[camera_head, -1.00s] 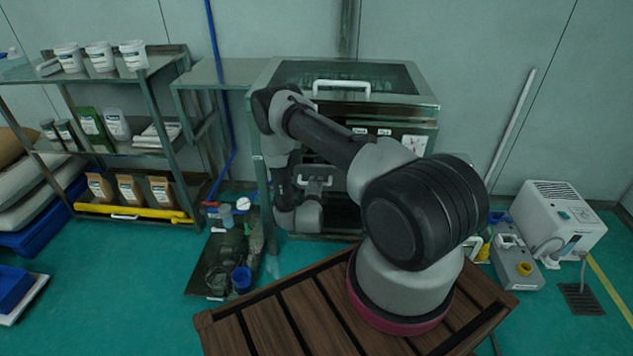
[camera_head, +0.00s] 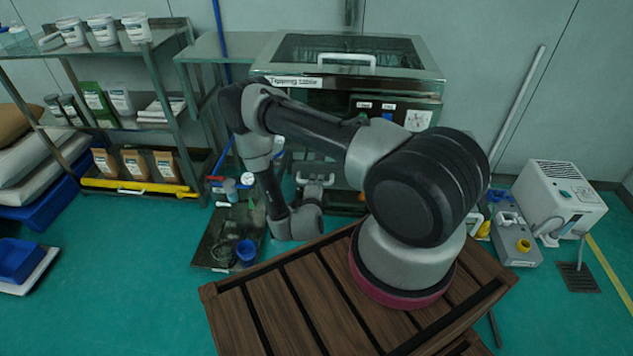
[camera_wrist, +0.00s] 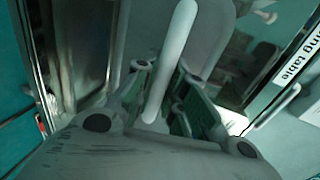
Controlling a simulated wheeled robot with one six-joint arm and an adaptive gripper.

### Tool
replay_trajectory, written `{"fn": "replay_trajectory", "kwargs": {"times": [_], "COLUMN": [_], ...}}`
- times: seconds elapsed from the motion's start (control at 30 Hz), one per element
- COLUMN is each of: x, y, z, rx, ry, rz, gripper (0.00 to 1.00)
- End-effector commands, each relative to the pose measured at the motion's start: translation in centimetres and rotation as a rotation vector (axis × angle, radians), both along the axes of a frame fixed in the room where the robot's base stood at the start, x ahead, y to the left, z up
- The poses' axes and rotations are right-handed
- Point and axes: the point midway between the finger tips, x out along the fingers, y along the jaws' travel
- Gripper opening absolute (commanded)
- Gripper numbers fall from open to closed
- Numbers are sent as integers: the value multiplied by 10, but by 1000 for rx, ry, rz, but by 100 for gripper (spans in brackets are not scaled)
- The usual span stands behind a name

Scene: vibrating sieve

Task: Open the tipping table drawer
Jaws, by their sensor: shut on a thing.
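The tipping table (camera_head: 427,85) is a metal cabinet with a glass lid and a "Tipping table" label; the label's end also shows in the wrist view (camera_wrist: 300,62). My gripper (camera_head: 316,184) is low in front of the cabinet, partly hidden by my arm. In the wrist view my gripper (camera_wrist: 160,88) is shut on a white bar handle (camera_wrist: 174,50), which runs between the fingers. The drawer front behind it is blurred and mostly covered, so I cannot tell how far it stands out. Another white handle (camera_head: 346,57) is on the lid.
A metal shelf (camera_head: 180,90) with tubs, bags and packets stands at left. A dark tray (camera_head: 212,240) with a blue cup (camera_head: 246,250) lies on the floor left of my arm. A white machine (camera_head: 560,195) stands at right.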

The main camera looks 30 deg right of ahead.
Motion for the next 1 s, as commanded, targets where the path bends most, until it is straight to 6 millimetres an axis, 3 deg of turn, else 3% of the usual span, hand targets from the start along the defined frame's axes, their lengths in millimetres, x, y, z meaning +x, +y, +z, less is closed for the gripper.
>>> {"fn": "replay_trajectory", "kwargs": {"times": [0.07,0.1,0.2,0.6,1.0], "x": [1,1,1,-5,-72], "y": [1,1,0,5,51], "z": [0,0,0,1,18], "rx": [1,1,1,0,-1], "ry": [1,1,1,1,3], "rz": [2,2,1,2,7], "gripper": [0,20,35,35,35]}}
